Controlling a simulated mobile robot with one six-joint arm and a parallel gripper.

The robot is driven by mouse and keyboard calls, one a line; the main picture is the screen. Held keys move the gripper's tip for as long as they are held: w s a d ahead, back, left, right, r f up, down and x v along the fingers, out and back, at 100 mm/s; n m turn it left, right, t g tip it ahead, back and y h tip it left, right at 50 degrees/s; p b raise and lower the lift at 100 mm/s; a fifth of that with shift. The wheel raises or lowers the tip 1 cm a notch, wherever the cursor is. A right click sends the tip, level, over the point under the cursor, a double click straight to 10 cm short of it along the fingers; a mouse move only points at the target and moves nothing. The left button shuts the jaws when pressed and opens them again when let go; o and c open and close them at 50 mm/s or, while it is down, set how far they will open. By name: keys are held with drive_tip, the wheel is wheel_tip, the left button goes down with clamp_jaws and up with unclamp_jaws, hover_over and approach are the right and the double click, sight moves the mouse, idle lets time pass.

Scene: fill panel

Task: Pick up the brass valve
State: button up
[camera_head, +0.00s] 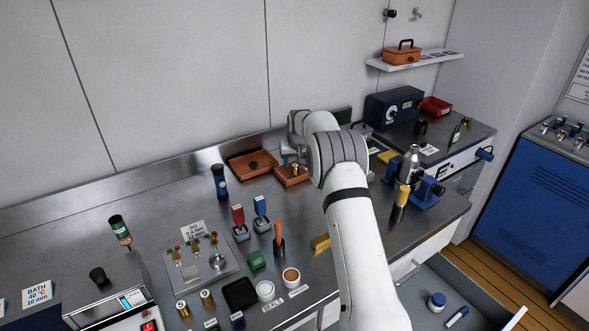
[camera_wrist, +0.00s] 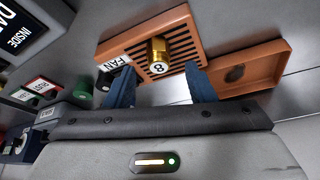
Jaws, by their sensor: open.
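The brass valve (camera_wrist: 158,48), marked 8, sits on a slatted orange tray (camera_wrist: 118,45) with a FAN label in the wrist view. In the head view the valve (camera_head: 296,168) shows small on the tray (camera_head: 287,182), just left of my arm. My gripper (camera_wrist: 158,68) is open, with its two blue fingers apart and the valve appearing between their tips. I cannot tell whether the fingertips are level with the valve. No contact shows. In the head view my arm hides most of the gripper.
An open orange box (camera_head: 253,165) stands beside the tray. A dark blue-topped bottle (camera_head: 220,182), red and blue-handled stamps (camera_head: 239,222) and a control plate (camera_head: 200,266) stand to the left. A blue clamp fixture (camera_head: 428,192) is right of my arm.

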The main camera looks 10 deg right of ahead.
sight(295, 166)
drive_tip(key=shift+p+x, duration=0.6)
drive_tip(key=shift+x, duration=1.35)
clamp_jaws()
